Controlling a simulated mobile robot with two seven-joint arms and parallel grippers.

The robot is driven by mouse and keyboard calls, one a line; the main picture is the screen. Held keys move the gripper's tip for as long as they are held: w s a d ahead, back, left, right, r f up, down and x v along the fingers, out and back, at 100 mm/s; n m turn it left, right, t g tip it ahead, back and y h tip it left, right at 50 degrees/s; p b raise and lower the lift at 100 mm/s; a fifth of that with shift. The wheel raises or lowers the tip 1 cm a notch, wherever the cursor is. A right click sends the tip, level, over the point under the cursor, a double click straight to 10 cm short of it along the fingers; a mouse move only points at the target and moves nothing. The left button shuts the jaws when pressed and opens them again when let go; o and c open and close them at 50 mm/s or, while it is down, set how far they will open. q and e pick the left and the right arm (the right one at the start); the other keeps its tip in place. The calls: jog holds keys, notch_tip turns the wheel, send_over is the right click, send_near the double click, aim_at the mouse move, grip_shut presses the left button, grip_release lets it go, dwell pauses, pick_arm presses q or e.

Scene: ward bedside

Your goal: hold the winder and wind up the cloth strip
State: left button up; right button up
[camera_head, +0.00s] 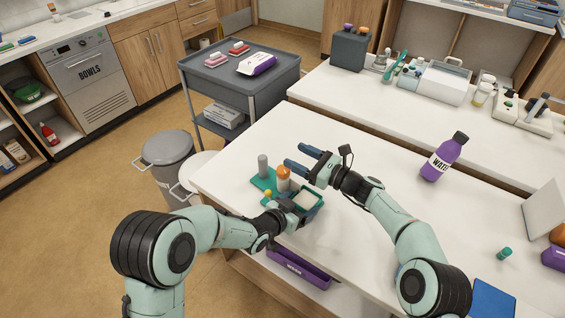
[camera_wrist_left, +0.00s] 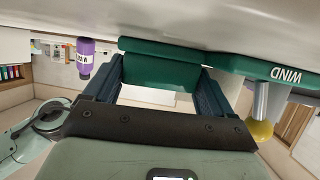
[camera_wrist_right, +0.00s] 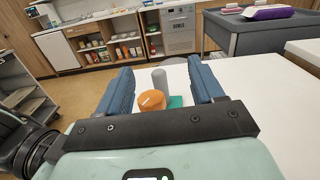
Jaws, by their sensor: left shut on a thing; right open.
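The winder's green base (camera_head: 261,180) is on the white table, with a grey post (camera_head: 263,164), an orange knob (camera_head: 283,173) and a yellow knob (camera_head: 267,194). A green frame (camera_head: 318,202) beside them has a pale inside, perhaps the cloth strip; I cannot tell. My left gripper (camera_head: 298,208) is shut on a green part of the winder (camera_wrist_left: 160,70). In the left wrist view, the word WIND and the yellow knob (camera_wrist_left: 261,131) are to the right. My right gripper (camera_head: 304,159) is open. Its wrist view shows the orange knob (camera_wrist_right: 152,100) between its fingers in the picture, apparently ahead of them.
A purple water bottle (camera_head: 444,157) stands on the table to the right, with a small green-capped item (camera_head: 504,253) in front. A purple bin (camera_head: 298,270) is below the table's edge. A grey cart (camera_head: 240,83) and waste bin (camera_head: 167,150) stand left.

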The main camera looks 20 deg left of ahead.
aim_at(284, 168)
jog(key=d+f+g, duration=0.1)
jog(key=d, duration=0.1)
jog(key=s+d+f+n+g, duration=0.1)
jog(key=d+f, duration=0.1)
jog(key=s+d+f+g, duration=0.1)
jog(key=d, duration=0.1)
jog(key=shift+d+f+n, duration=0.35)
jog(key=shift+f+n, duration=0.05)
jog(key=shift+s+f, duration=0.15)
jog(key=shift+f, duration=0.05)
jog(key=a, duration=0.3)
jog(key=w+a, duration=0.1)
jog(key=a, duration=0.7)
jog(key=shift+w+a, duration=0.2)
jog(key=shift+w, duration=0.05)
jog(key=c, duration=0.9)
